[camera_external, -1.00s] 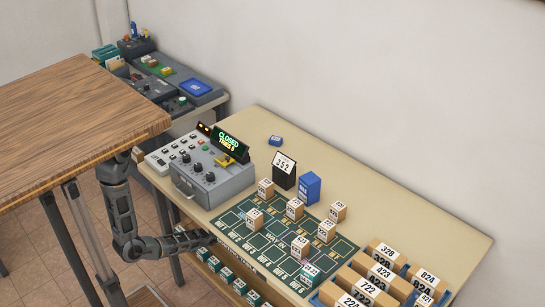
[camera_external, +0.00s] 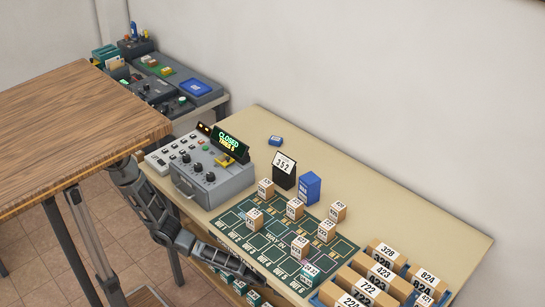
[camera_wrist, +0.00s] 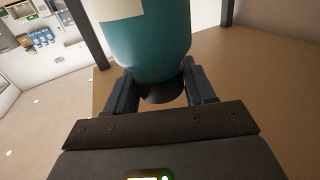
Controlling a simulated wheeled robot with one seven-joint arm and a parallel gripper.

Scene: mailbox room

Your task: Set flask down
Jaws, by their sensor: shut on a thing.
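In the wrist view, a teal flask (camera_wrist: 152,45) with a pale label and a dark narrow end fills the upper middle. My gripper (camera_wrist: 160,88) is shut on it, with one finger on each side of the dark end. The flask's far end is cut off by the frame edge, and I cannot tell what, if anything, it touches. In the external view, my arm reaches low along the front of the beige desk (camera_external: 410,205); I cannot make out the flask there.
A grey control console (camera_external: 205,180) stands at the desk's left. Several labelled boxes stand on a dark green mat (camera_external: 275,255), with more boxes in blue trays at right. A wooden table (camera_external: 75,135) is at left. Teal items line the shelf below. The desk's back right is clear.

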